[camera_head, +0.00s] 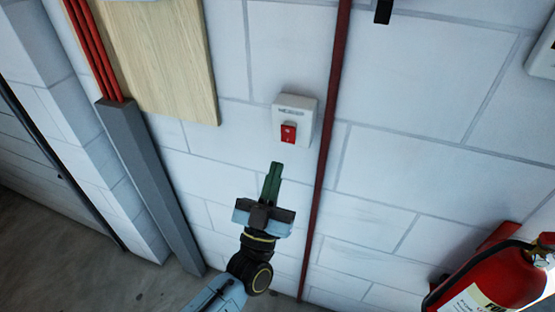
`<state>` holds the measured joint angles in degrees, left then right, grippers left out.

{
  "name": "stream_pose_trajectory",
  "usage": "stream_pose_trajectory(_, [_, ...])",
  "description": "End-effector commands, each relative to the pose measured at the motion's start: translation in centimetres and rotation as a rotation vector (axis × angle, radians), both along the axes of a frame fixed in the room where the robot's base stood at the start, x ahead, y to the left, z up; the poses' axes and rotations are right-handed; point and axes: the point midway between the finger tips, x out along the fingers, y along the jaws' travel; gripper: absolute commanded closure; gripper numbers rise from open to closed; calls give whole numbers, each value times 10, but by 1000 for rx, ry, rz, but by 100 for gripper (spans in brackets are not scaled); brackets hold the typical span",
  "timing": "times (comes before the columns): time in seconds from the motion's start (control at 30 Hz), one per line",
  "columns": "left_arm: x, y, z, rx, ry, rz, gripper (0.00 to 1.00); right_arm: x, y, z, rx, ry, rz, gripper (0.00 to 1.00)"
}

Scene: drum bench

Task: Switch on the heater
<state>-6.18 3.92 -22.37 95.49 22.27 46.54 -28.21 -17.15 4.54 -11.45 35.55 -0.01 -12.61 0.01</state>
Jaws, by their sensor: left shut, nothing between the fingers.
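A white wall switch box (305,108) with a red rocker switch (288,133) is fixed to the white block wall. The red rocker sits at the lower part of the box; I cannot tell its on or off position. A small dark label shows above the rocker, too small to read. My left gripper (274,168) is shut and empty, its green fingers pointing up just below the red rocker. In the picture a small gap shows between the fingertips and the switch. The heater cannot be made out. My right gripper is not in view.
A dark red pipe (325,160) runs down the wall just right of the switch. A wooden board (165,60), red cables (93,50) and a grey duct (150,180) are to the left. A red fire extinguisher (490,280) stands at lower right. The wall (410,90) right of the pipe is mostly bare.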

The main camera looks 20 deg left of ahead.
Motion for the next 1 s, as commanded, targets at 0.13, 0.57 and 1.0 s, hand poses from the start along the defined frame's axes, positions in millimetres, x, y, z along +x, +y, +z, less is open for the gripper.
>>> stream_pose_trajectory(0.13, [-22, 1, -36, 3, 7, 0, 100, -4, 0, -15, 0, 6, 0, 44])
stream_pose_trajectory(0.57, [-53, 2, -72, 3, 3, 0, 100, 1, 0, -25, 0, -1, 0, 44])
stream_pose_trajectory(1.0, [-53, 3, -72, 2, 3, 1, 100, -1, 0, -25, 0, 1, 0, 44])
